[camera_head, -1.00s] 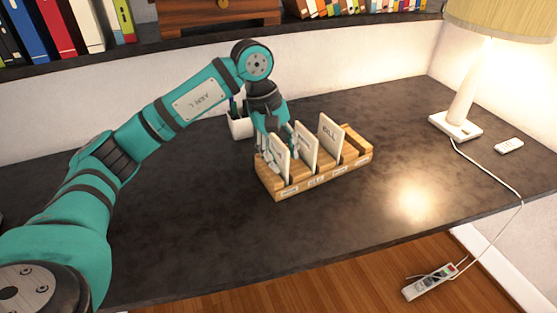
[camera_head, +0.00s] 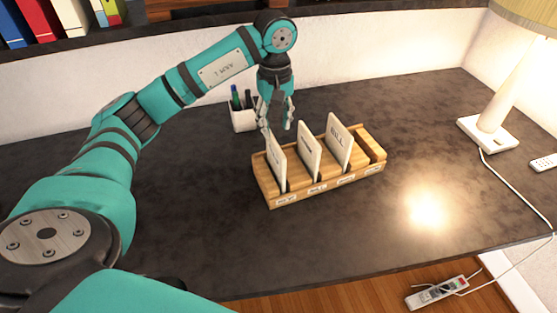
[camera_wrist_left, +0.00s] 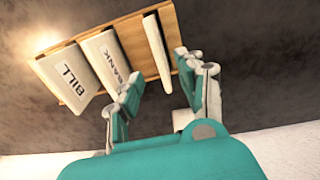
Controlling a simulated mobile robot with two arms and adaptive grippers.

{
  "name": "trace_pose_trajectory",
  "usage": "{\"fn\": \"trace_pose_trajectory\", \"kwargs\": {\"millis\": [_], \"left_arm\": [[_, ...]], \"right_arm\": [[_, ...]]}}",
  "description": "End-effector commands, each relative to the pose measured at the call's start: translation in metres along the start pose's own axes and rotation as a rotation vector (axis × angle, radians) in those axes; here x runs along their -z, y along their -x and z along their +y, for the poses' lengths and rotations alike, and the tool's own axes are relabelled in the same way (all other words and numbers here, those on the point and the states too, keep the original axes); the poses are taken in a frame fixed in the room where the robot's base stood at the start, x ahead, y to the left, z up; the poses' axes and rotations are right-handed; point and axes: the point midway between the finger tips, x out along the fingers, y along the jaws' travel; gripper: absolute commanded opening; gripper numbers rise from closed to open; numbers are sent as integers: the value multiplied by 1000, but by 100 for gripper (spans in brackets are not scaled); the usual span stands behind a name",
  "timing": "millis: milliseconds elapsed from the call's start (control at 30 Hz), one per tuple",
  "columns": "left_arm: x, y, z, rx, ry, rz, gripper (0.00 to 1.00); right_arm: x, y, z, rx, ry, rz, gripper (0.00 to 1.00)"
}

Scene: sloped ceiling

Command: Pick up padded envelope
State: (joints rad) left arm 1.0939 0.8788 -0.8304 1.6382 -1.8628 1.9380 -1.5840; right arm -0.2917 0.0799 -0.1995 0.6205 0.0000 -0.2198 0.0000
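A wooden rack (camera_head: 332,192) with labelled slots stands on the dark desk. Three pale flat pieces stand in it, leaning. The right one (camera_head: 339,143) reads BILL. The middle one (camera_head: 311,150) reads BANK in the left wrist view (camera_wrist_left: 113,62). The leftmost one (camera_head: 277,163) shows nearly edge-on in the wrist view (camera_wrist_left: 157,50) and no print on it is readable; I cannot tell whether it is the padded envelope. My left gripper (camera_head: 276,118) is open and empty, pointing down above the rack's back left, behind the leftmost piece. My right gripper is not in view.
A white pen cup (camera_head: 243,117) stands just behind and left of the gripper. A lamp (camera_head: 488,135) and a small white remote (camera_head: 544,163) are at the right. A shelf with books runs along the back. The desk front is clear.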

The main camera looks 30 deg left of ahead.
Motion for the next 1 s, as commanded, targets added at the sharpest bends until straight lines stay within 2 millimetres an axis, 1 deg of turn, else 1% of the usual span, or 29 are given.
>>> {"fn": "trace_pose_trajectory", "kwargs": {"millis": [33, 100, 200, 333, 500, 600, 733, 800, 900, 1000], "left_arm": [[0, -9, -1, 5, 1, -3, 38], [-1, -25, -1, 4, 1, -3, 38], [-1, -45, -1, 3, 0, -3, 38], [0, -65, 0, 0, 1, -2, 38], [0, -77, 0, -1, 0, -1, 38], [0, -85, 0, 2, 0, -2, 38], [2, -104, 1, 1, 1, -4, 38], [2, -115, 2, 0, 1, -2, 38], [2, -125, 2, 0, 1, -1, 38], [3, -128, 2, -3, 0, 1, 38]], "right_arm": [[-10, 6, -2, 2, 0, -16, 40], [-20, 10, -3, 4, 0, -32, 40], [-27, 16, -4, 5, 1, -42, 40], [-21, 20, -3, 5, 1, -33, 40], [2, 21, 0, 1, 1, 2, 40], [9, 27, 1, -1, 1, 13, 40], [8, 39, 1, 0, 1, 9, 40], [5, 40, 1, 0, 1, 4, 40], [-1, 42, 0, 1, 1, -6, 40], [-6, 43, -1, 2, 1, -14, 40]]}}
